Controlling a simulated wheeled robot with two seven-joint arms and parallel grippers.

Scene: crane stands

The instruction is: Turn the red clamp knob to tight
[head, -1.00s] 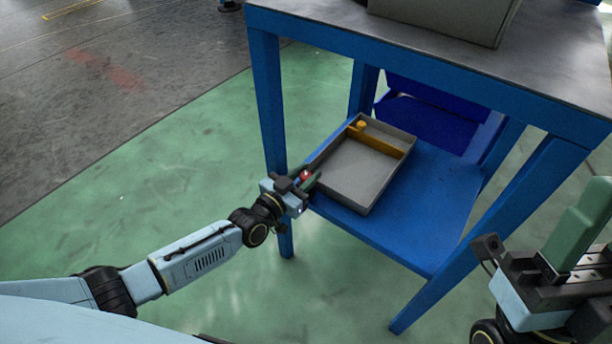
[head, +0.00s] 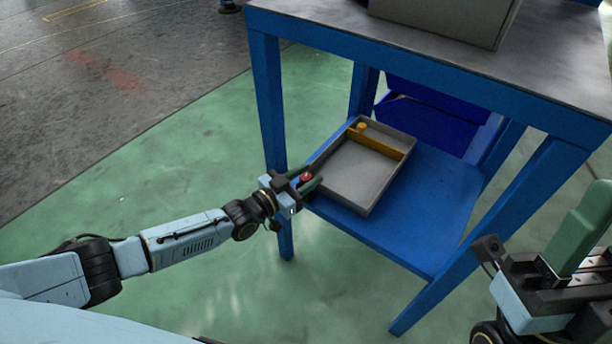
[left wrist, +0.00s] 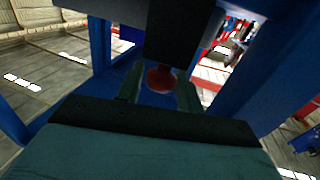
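The red clamp knob (head: 306,177) is small and round, at the left front edge of the blue lower shelf. My left gripper (head: 308,181) is at the knob with its fingers apart. In the left wrist view the red knob (left wrist: 160,78) sits between the two green fingers of my left gripper (left wrist: 160,90), with what look like narrow gaps at its sides. The knob's mount and any tightness mark are hidden. My right gripper (head: 585,215) is at the right edge, partly cut off; its finger opening cannot be made out.
A grey tray (head: 357,172) with a yellow-orange divider (head: 385,144) lies on the blue shelf (head: 425,225) just beyond the knob. The table's blue front left leg (head: 268,105) is close to my left gripper. A grey box (head: 440,18) stands on the tabletop.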

